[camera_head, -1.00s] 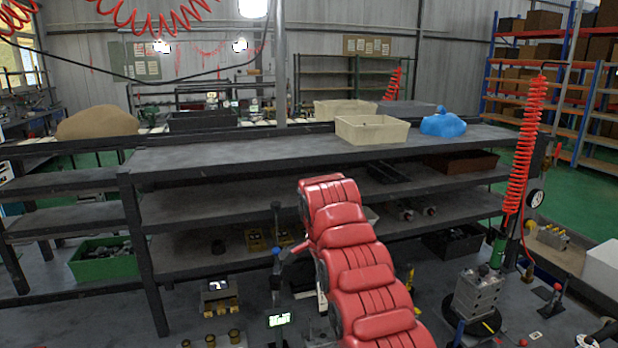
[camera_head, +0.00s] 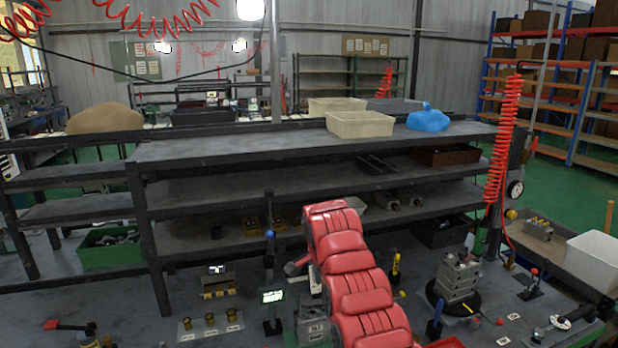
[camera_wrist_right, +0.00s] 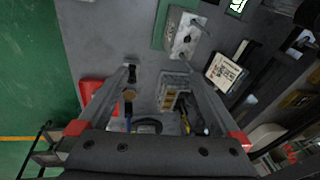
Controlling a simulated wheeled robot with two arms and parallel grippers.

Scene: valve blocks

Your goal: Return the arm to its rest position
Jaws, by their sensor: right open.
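My red arm (camera_head: 352,275) rises from the bottom middle of the head view and reaches forward over the grey bench (camera_head: 390,235). No gripper can be made out in the head view. In the right wrist view my right gripper (camera_wrist_right: 162,77) is open, with its two fingers wide apart and nothing held between them. A grey block (camera_wrist_right: 172,92) shows in the gap below the fingertips, apparently on the surface beneath. My left arm is not in view.
A grey valve block (camera_head: 457,278) stands on a black round base at right. A small lit display (camera_head: 272,297) and a plate with brass pieces (camera_head: 210,324) are left of the arm. Behind stands a shelf (camera_head: 300,147). A red coiled hose (camera_head: 503,140) hangs at right; a white bin (camera_head: 592,262) is beyond.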

